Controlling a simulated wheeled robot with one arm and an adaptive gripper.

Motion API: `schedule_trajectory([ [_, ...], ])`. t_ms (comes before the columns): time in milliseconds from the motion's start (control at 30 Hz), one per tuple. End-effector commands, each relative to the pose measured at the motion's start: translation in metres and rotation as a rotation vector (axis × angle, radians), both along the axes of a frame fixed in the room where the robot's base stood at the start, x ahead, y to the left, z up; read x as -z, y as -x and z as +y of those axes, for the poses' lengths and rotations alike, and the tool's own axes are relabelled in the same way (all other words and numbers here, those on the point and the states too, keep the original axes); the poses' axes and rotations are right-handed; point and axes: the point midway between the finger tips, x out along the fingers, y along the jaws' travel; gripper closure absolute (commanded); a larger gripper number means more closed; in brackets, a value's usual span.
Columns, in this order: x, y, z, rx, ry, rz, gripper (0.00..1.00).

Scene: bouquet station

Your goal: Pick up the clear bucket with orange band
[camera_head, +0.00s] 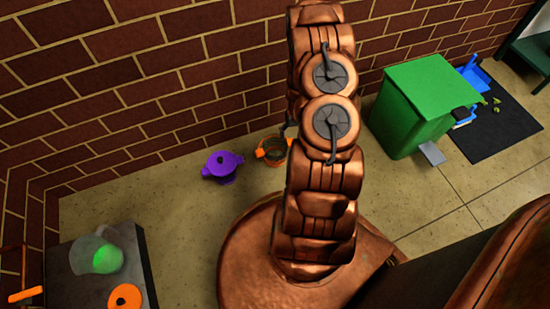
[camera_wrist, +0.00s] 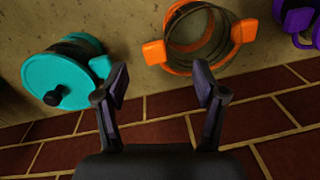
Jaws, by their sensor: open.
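The clear bucket with orange band (camera_wrist: 200,45) is at the top middle of the wrist view, with orange block-like handles on both sides and a see-through wall. In the head view the bucket (camera_head: 272,150) stands on the floor by the brick wall, partly hidden by my arm. My gripper (camera_wrist: 160,83) is open and empty in the wrist view, its two dark fingers spread apart. The bucket appears beyond the fingertips and somewhat to the right, not between them. In the head view my gripper is mostly hidden behind my arm.
A purple lidded pot (camera_head: 222,166) stands left of the bucket. A teal lidded pot (camera_wrist: 65,80) is on its other side in the wrist view. The brick wall (camera_head: 150,80) is close behind. A green bin (camera_head: 415,100) stands right; a dark table (camera_head: 145,265) is front left.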

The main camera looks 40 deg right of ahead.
Motion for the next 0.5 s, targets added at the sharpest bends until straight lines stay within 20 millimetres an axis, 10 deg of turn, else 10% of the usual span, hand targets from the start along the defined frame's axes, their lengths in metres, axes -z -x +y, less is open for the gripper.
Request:
schedule_trajectory([
  [500,0.041,0.000,-0.002,0.001,0.002,0.001,0.30],
])
